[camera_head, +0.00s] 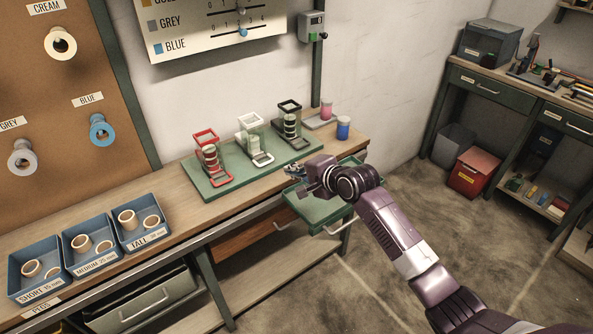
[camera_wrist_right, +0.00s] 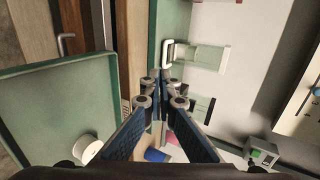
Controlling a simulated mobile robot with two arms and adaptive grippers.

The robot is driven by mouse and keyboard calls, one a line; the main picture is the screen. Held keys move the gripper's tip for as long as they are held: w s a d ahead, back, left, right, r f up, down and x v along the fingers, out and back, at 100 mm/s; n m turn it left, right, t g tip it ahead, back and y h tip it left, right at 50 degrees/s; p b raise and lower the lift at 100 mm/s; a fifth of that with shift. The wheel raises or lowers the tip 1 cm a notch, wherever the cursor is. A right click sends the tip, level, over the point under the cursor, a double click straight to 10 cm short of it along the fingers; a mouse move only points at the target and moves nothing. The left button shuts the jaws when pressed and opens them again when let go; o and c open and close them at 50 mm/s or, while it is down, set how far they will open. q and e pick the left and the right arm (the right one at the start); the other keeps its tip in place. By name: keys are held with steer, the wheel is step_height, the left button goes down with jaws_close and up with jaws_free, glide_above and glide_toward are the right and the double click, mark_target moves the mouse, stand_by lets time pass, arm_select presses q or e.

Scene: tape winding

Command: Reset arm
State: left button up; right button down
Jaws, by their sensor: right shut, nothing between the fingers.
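The right arm reaches in from the lower right of the head view. My left arm and gripper are not in view.
A green board (camera_head: 222,184) bears a red stand (camera_head: 207,158), a white one (camera_head: 250,135) and a black one (camera_head: 288,123). Blue bins (camera_head: 72,262) stand at the bench's left.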

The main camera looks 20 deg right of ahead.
steer(key=s+a+f+n+g, duration=0.1)
steer(key=s+f+n, duration=0.25)
steer(key=s, duration=0.35)
steer(key=s+a+f+n+g+h, duration=0.1)
steer(key=s+f+n+g, duration=0.1)
steer(key=s+f, duration=0.35)
steer(key=s+a+f+n+g, duration=0.1)
steer(key=s+f+n, duration=0.1)
steer(key=s, duration=0.6)
steer(key=s+d+f+n+g+h, duration=0.1)
steer(key=s+d+n+g+h, duration=0.2)
steer(key=s, duration=0.9)
steer(key=s+d+f+n+g, duration=0.15)
steer(key=s+n, duration=0.35)
steer(key=s, duration=0.7)
step_height(320, 180, down, 25)
steer(key=s, duration=0.1)
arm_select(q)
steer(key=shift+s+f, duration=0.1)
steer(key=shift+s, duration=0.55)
arm_select(e)
steer(key=s+d+f+g, duration=0.1)
steer(key=s+d+f, duration=0.1)
steer(key=s+f, duration=0.6)
steer(key=s+d+f+g, duration=0.1)
steer(key=s+f, duration=0.8)
steer(key=shift+s+d+h, duration=0.25)
steer(key=shift+d+h, duration=0.05)
steer(key=shift+d, duration=0.05)
